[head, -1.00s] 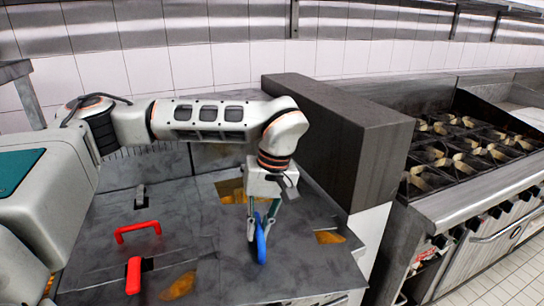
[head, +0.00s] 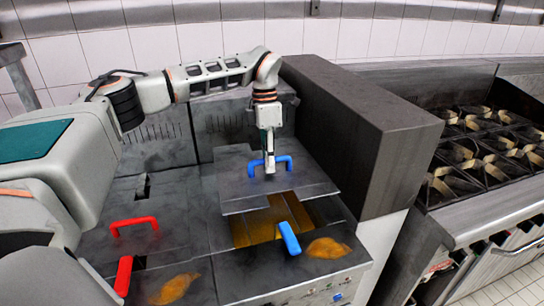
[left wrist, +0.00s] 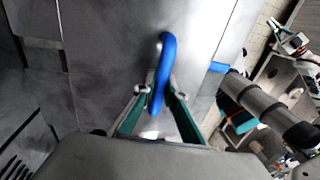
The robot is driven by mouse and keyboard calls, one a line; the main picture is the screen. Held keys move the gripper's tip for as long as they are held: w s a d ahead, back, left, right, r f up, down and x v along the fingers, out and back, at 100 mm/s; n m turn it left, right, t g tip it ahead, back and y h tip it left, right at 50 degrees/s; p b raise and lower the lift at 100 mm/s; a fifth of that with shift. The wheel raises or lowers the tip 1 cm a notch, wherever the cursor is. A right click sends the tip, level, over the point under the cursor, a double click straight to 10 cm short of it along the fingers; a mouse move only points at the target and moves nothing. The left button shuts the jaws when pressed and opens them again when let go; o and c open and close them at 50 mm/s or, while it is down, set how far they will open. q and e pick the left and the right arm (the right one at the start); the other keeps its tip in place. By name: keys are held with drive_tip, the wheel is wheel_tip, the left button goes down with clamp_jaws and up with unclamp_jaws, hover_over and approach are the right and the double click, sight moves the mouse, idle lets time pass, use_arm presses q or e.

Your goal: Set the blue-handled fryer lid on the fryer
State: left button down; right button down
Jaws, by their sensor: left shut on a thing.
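My left gripper (head: 270,172) is shut on the blue handle (head: 284,161) of a flat grey fryer lid (head: 235,190). The lid is roughly level over the back part of the fryer's open well, where amber oil (head: 270,222) shows in front of it. Whether the lid touches the fryer top (head: 230,275) is hard to tell. In the left wrist view the teal fingers (left wrist: 160,92) close around the blue handle (left wrist: 166,60), with the lid (left wrist: 120,60) beyond.
A second blue handle (head: 288,237) stands at the fryer's front, near the well. Red handles (head: 133,226) are on the left side. A tall dark block (head: 360,130) stands close on the lid's right; a stove (head: 480,160) is beyond it.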

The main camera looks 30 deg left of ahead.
use_arm(q)
drive_tip(key=shift+w+a, duration=0.1)
drive_tip(key=shift+w, duration=0.05)
wheel_tip(320, 180, down, 12)
drive_tip(key=shift+f+b, duration=0.2)
drive_tip(key=shift+b, duration=0.15)
idle(1.1)
drive_tip(key=shift+p, duration=0.4)
idle(0.7)
drive_tip(key=c, duration=2)
unclamp_jaws()
drive_tip(key=shift+f, duration=0.1)
drive_tip(key=r, duration=0.4)
drive_tip(key=w+a+r, duration=0.1)
drive_tip(key=r, duration=0.7)
drive_tip(key=shift+w+a, duration=0.15)
drive_tip(key=shift+a, duration=0.2)
